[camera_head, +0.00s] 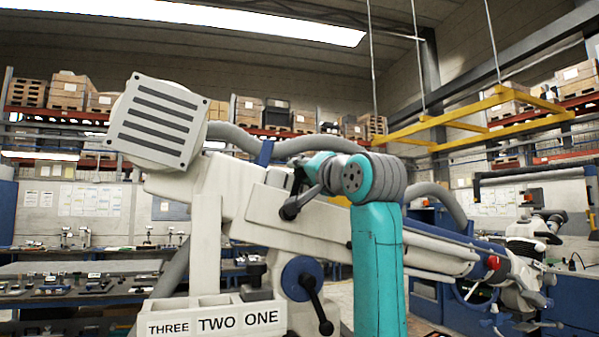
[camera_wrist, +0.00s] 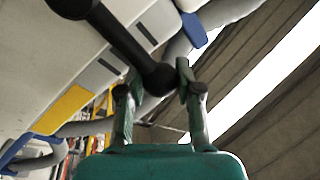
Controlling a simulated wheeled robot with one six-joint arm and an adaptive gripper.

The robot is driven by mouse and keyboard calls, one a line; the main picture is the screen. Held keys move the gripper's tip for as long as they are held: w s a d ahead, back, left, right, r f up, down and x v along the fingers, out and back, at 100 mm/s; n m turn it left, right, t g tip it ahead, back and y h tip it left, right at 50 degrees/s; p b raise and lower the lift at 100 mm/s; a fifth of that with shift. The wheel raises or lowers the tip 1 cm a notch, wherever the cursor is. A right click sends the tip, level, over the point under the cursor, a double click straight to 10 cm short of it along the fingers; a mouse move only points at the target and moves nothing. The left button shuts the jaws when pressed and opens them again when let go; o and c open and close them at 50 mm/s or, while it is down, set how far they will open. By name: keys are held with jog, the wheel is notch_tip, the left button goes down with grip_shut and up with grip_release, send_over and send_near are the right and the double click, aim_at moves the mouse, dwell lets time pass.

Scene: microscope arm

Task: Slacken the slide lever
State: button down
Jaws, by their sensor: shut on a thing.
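The slide lever is a black bar with a round knob, on the pale microscope arm (camera_head: 235,205). In the wrist view the lever (camera_wrist: 121,36) runs from its hub at the top left down to its ball end. My gripper (camera_wrist: 156,79) is shut on that ball end, with one finger on each side. In the head view the lever (camera_head: 291,209) shows at the side of the pale arm, its outer end partly hidden by my gripper. My teal arm (camera_head: 378,265) stands in front of the microscope arm and hides part of it.
A second black lever (camera_head: 315,300) on a blue hub sits lower down. A pale tray (camera_head: 212,323) labelled THREE, TWO, ONE is at the lower left. Grey hoses (camera_head: 235,135) curve above the arm. A workbench (camera_head: 75,290) with small parts stands behind at left.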

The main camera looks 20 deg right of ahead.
jog(key=shift+f, duration=0.1)
jog(key=c, duration=0.8)
grip_release()
jog(key=shift+a, duration=0.1)
jog(key=shift+s, duration=0.45)
jog(key=s, duration=0.3)
jog(key=s+f, duration=0.1)
jog(key=s, duration=0.3)
jog(key=s+d+f, duration=0.1)
jog(key=s, duration=0.2)
jog(key=shift+s+d, duration=0.1)
jog(key=shift+s, duration=0.3)
